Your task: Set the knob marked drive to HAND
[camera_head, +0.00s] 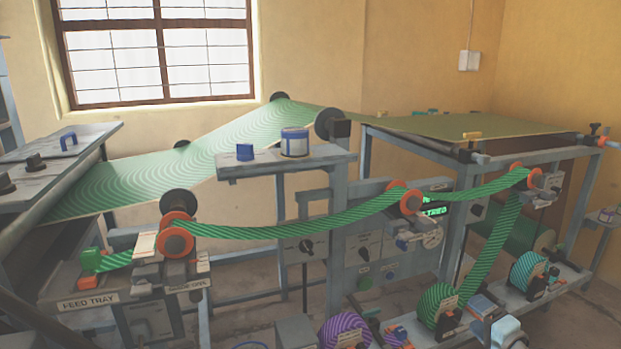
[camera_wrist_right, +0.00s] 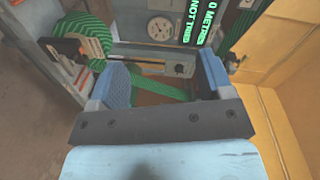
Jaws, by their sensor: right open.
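A black rotary knob (camera_head: 364,254) sits on the grey upright panel in the middle of the head view. A second dark knob (camera_head: 306,246) sits on a plate to its left. The lettering by both is too small to read, so I cannot tell which is marked drive or where either is set. My right gripper (camera_head: 482,303) is low at the right in the head view, well right of both knobs. In the right wrist view its blue fingers (camera_wrist_right: 160,84) are apart, with no object visible between them. My left gripper is not in view.
A green striped web (camera_head: 300,234) runs across the machine in front of the panel, above the knobs. A dial gauge (camera_head: 431,238) and a green-lit display (camera_head: 434,211) are right of them. Striped rolls (camera_head: 345,332) stand along the lower shelf.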

